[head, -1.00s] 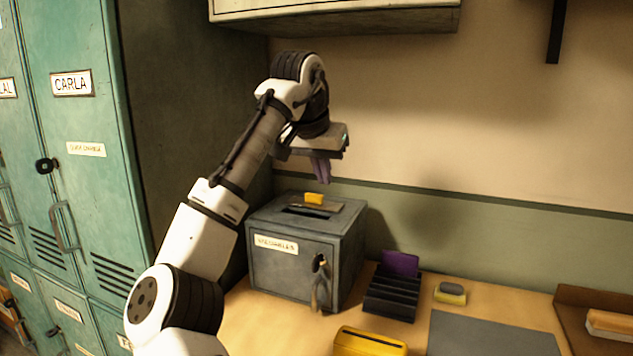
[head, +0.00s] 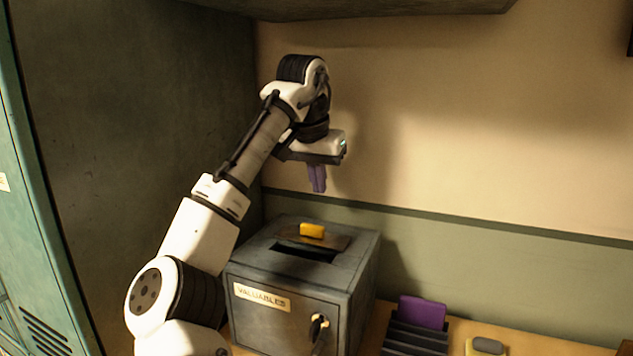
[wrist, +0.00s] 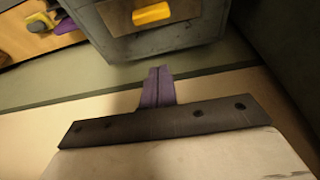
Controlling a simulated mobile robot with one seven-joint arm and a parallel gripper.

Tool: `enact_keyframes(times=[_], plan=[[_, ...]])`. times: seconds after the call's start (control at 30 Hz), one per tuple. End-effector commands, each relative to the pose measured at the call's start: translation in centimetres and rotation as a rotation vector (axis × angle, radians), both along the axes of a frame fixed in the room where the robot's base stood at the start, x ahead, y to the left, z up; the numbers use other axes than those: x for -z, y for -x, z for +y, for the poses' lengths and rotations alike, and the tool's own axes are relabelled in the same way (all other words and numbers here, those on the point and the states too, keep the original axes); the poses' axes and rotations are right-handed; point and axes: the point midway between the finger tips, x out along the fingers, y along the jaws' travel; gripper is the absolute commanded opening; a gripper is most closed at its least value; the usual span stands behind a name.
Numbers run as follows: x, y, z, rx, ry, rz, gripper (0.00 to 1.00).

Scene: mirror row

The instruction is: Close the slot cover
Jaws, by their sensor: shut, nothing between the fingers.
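The slot cover (head: 337,241) is a flat dark plate with a yellow knob (head: 312,230) on top of the grey valuables box (head: 258,262). The dark slot (head: 305,253) shows open in front of the plate. My gripper (head: 318,190), with purple fingers, is shut and empty. It hangs in the air above the box, apart from the knob. In the wrist view the shut fingers (wrist: 158,72) point toward the box (wrist: 160,45), and the yellow knob (wrist: 152,14) shows near the top edge.
A dark rack (head: 415,340) with a purple card (head: 422,312) stands right of the box on the wooden desk. A yellow-and-grey sponge-like item (head: 487,346) lies further right. A cabinet underside (head: 370,8) is above, and a tall locker side (head: 140,150) stands at left.

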Motion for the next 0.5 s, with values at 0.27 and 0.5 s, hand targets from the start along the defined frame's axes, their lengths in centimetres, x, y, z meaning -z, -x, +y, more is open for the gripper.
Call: enact_keyframes(times=[0.27, 0.5], plan=[[5.7, -1.9, -0.7, -0.001, -0.002, 0.003, 0.00], [6.8, -0.1, 0.1, -0.001, -0.001, -0.002, 0.00]])
